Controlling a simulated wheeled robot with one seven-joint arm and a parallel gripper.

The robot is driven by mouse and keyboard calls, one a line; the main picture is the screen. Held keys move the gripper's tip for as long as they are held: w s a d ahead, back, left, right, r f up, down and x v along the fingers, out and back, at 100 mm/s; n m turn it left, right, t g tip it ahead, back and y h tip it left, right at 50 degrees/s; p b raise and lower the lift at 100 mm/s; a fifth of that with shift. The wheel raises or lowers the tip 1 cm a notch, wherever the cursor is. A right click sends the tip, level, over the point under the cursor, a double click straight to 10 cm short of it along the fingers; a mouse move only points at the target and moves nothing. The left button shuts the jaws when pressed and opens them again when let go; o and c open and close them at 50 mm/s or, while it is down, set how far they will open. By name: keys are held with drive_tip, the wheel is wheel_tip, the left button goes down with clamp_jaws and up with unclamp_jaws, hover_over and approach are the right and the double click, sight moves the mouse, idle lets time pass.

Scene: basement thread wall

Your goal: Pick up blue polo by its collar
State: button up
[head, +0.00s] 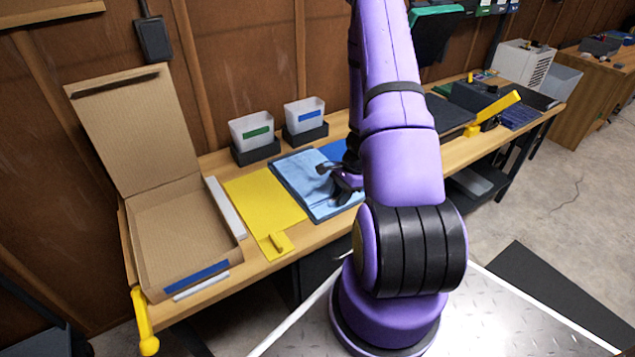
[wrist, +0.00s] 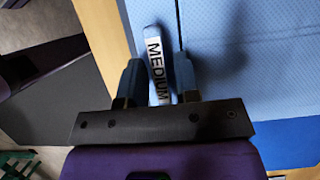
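The blue polo (head: 299,182) is light blue and lies folded flat on the bench in the head view. In the wrist view its cloth (wrist: 245,60) fills the right side. A blue collar band with a white "MEDIUM" label (wrist: 157,72) stands out towards my gripper. My gripper (head: 331,182) is over the right part of the polo in the head view. In the wrist view its two dark fingers (wrist: 158,82) are apart, one on each side of the labelled band. They look very close to it; whether they touch it is not clear. My arm hides part of the bench.
A yellow sheet (head: 258,203) with a small yellow block (head: 279,242) lies left of the polo. An open cardboard box (head: 241,222) stands further left. Two labelled bins (head: 251,131) (head: 305,116) stand behind. Dark items and a yellow tool (head: 499,110) lie to the right.

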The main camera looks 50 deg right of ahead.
drive_tip(key=shift+c, duration=0.3)
clamp_jaws()
drive_tip(key=shift+r, duration=0.2)
